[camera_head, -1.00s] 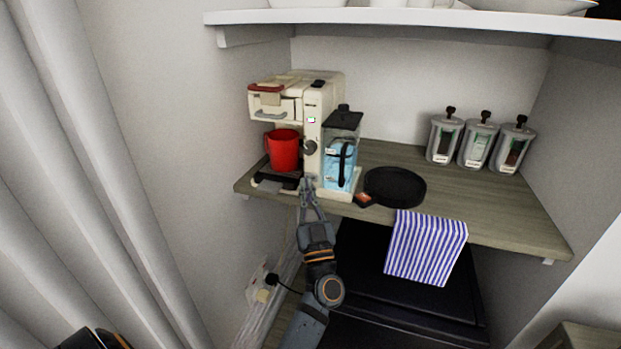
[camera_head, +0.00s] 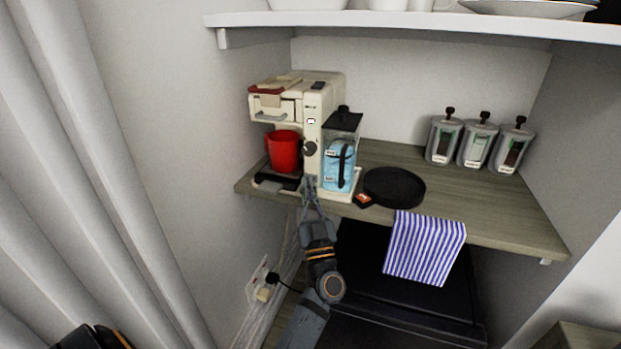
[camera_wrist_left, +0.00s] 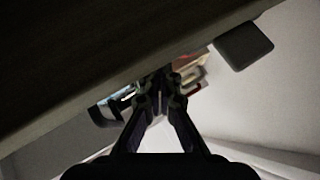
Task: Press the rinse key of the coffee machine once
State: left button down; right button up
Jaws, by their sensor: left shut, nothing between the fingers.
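The cream coffee machine (camera_head: 313,108) stands at the left end of the wooden counter. Its front panel has a small lit display and a dark round knob (camera_head: 309,148); I cannot read which control is the rinse key. A red mug (camera_head: 284,150) stands under its brew head, and a blue-tinted water tank (camera_head: 340,160) with a black lid is on its right. My left gripper (camera_head: 309,184) is shut and empty, at the counter's front edge just below the machine's front panel. It also shows in the left wrist view (camera_wrist_left: 160,88), under the counter's edge. My right gripper is not visible.
A black round tray (camera_head: 394,187) lies right of the machine, with a small orange-and-dark item (camera_head: 363,201) beside it. A striped cloth (camera_head: 425,247) hangs over the counter edge. Several grey canisters (camera_head: 478,143) stand at the back right. A white shelf (camera_head: 430,24) runs above.

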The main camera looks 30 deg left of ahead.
pick_arm(q)
jog(key=shift+w+a, duration=0.1)
jog(key=shift+w, duration=0.3)
dwell(0.4)
jog(key=shift+s+p, duration=0.1)
jog(key=shift+p, duration=0.25)
jog(key=shift+s+d+p, duration=0.2)
jog(key=shift+s+p, duration=0.2)
jog(key=shift+s, duration=0.35)
jog(key=s+p, duration=0.1)
jog(key=s, duration=0.1)
jog(key=s+d+p, duration=0.1)
jog(key=s, duration=0.1)
jog(key=shift+s, duration=0.4)
jog(key=shift+f, duration=0.1)
dwell(0.7)
